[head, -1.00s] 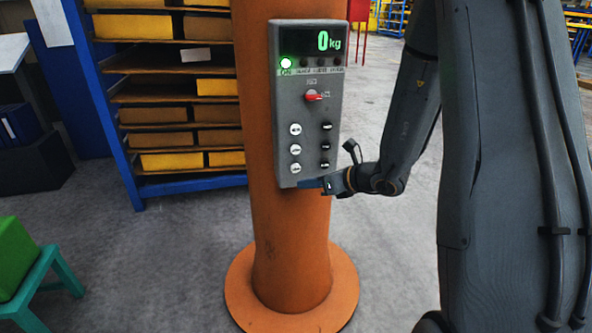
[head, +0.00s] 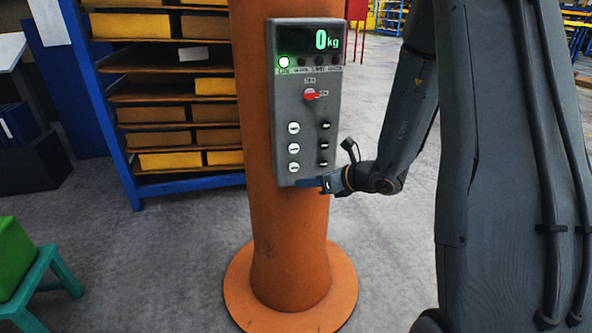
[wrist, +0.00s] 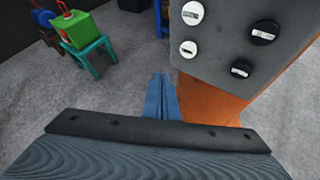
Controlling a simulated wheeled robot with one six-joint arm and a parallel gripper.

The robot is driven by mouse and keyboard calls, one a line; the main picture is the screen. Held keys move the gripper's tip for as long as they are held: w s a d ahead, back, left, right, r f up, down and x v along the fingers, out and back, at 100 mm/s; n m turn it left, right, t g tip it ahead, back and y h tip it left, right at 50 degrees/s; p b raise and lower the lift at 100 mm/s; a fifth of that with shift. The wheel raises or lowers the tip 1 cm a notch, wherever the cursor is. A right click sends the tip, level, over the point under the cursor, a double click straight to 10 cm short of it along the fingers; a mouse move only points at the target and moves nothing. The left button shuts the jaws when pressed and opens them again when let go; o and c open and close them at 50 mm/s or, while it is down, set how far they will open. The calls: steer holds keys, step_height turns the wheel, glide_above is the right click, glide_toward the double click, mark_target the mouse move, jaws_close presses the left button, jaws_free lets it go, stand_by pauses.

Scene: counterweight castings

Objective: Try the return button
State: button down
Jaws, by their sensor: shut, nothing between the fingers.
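A grey control panel (head: 304,172) is fixed to an orange column (head: 288,240). Its display (head: 313,40) reads 0 kg, and a green lamp (head: 283,62) is lit at the left of the lamp row. Below is a red switch (head: 310,94), then a column of white buttons (head: 293,148) on the left and black buttons (head: 323,145) on the right. The button labels are too small to read. My gripper (head: 308,183) is at the panel's lower edge; in the wrist view its shut, empty blue fingers (wrist: 162,95) point past the panel's lower corner, apart from the buttons.
A blue rack (head: 137,196) with yellow and brown bins stands behind the column at left. The column has a wide round foot (head: 245,290). Floor between is clear.

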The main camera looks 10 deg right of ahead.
steer(key=s+a+f+n+g, duration=0.1)
steer(key=s+a+n+g, duration=0.3)
steer(key=s+n, duration=0.35)
steer(key=s+a+n+g, duration=0.4)
steer(key=s+n, duration=0.2)
steer(key=s, duration=0.2)
steer(key=s+d+r+n+h+b, duration=0.1)
steer(key=s+d+n+h, duration=0.6)
steer(key=n, duration=1)
steer(key=shift+s+r+h+b, duration=0.15)
steer(key=shift+s+h+b, duration=0.05)
steer(key=shift+h+b, duration=0.1)
steer(key=shift+s+n, duration=0.1)
steer(key=shift+n, duration=0.15)
